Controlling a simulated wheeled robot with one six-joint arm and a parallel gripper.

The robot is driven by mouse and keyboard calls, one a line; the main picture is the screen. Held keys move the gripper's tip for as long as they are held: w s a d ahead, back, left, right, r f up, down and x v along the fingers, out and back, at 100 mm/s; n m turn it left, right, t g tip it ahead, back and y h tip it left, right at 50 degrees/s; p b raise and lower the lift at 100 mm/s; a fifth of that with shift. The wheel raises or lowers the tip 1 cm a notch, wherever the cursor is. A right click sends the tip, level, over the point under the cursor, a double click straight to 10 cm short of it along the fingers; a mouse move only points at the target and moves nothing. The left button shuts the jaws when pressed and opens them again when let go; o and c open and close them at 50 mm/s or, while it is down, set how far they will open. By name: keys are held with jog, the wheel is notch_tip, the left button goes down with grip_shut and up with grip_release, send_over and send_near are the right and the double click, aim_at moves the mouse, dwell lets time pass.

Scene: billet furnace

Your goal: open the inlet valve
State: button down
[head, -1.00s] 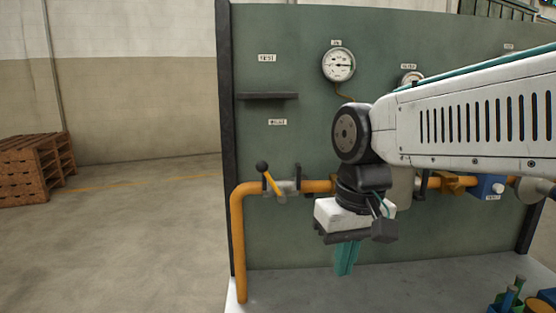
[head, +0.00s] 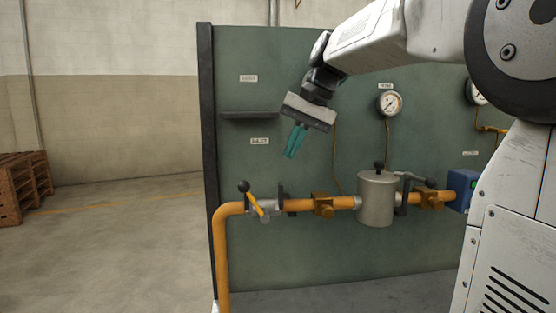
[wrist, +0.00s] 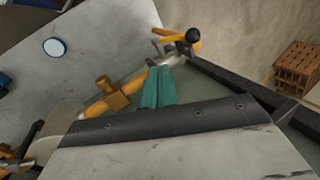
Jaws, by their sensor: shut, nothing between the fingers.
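The inlet valve (head: 264,214) sits on the yellow pipe at the panel's left, under a label reading INLET (head: 260,141). Its yellow lever (head: 256,203) slants up and left from the valve body to a black ball knob (head: 244,187). My gripper (head: 290,156), with teal fingers, is shut and empty, above and right of the valve in the head view, apart from it. In the wrist view, the teal fingers (wrist: 160,70) appear just below the yellow lever (wrist: 176,39) and the black knob (wrist: 193,35).
A dark shelf (head: 249,115) juts from the green panel (head: 350,160) near my gripper. A grey canister (head: 377,200), a brass fitting (head: 323,205) and a gauge (head: 390,103) are further right. Wooden pallets (head: 22,180) stand far left; the floor between is clear.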

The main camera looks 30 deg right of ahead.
send_near(261, 211)
jog(key=f, duration=0.2)
jog(key=shift+w+a+r, duration=0.2)
jog(key=shift+w+a, duration=0.3)
jog(key=shift+a, duration=0.35)
jog(key=shift+w+a+r, duration=0.15)
jog(key=shift+w+a, duration=0.35)
jog(key=shift+a, duration=0.4)
